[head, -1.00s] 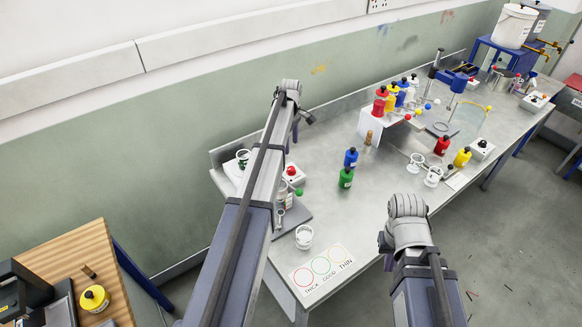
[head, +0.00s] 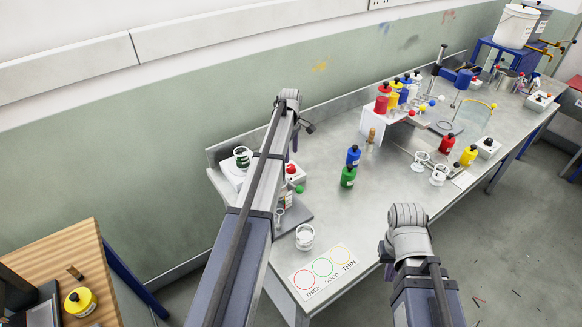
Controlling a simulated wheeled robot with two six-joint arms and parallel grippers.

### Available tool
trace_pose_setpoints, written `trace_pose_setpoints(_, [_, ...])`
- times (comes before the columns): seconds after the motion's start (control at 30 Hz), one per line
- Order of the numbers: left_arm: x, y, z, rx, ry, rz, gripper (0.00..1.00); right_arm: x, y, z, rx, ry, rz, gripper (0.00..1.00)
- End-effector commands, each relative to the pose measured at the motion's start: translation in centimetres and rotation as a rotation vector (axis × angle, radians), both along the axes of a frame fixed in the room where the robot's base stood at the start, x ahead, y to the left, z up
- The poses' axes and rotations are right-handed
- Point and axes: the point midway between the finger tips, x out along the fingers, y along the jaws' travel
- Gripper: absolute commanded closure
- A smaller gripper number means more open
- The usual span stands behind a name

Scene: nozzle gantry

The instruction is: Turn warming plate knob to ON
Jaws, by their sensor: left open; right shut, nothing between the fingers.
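My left gripper (head: 308,127) is open, near the bench's back edge above the first box. My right gripper (head: 384,252) is shut and empty by the front edge. The fingers of both are mostly hidden.
Blue (head: 353,156) and green (head: 348,177) bottles stand mid-bench. A white cup (head: 304,237) is near a card with coloured rings (head: 323,269).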

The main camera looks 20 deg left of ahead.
Motion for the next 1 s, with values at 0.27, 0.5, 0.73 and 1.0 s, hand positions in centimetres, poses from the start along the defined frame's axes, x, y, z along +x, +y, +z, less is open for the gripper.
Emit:
trace_pose_setpoints(0.27, [0.1,0.0,-4.0,0.000,0.000,0.000,0.31,0.0,0.0,-4.0,0.000,0.000,-0.001,1.00])
trace_pose_setpoints(0.5, [0.1,0.0,-6.4,0.000,0.000,0.000,0.31,0.0,0.0,-6.4,0.000,0.000,-0.001,1.00])
trace_pose_setpoints(0.73, [0.1,0.0,-6.6,0.000,0.000,0.000,0.31,0.0,0.0,-6.6,0.000,0.000,-0.001,1.00])
trace_pose_setpoints(1.0, [0.1,0.0,-6.5,0.000,0.000,0.000,0.45,0.0,0.0,-6.5,0.000,0.000,-0.001,1.00])
